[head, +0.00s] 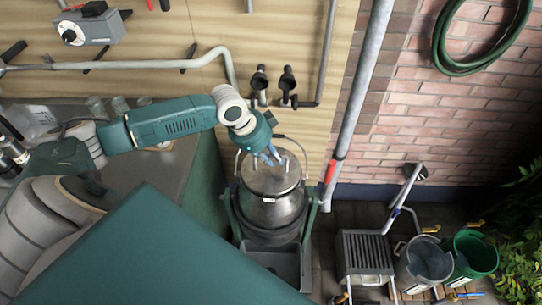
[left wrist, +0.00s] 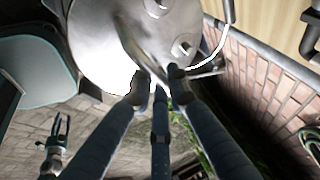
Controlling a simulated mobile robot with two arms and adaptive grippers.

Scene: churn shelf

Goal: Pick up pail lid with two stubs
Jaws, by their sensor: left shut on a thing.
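The pail lid (head: 262,181) is a round, shiny metal disc on top of the metal pail (head: 270,212), which hangs in a green frame. In the left wrist view the lid (left wrist: 95,45) fills the upper middle, with one stub (left wrist: 157,6) at the top and another stub (left wrist: 184,47) near its right side. My left gripper (head: 270,155) reaches down to the lid from above; in the left wrist view its fingers (left wrist: 158,88) are closed at the lid's raised handle part. The fingers hide the exact contact. I cannot tell if the lid is clear of the pail.
A red-marked metal pipe (head: 345,120) slants past the pail's right side. Black taps (head: 287,80) and a bent pipe are on the wooden wall behind. A slatted stool (head: 364,252), a grey bucket (head: 424,262) and a green bucket (head: 474,254) stand at right.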

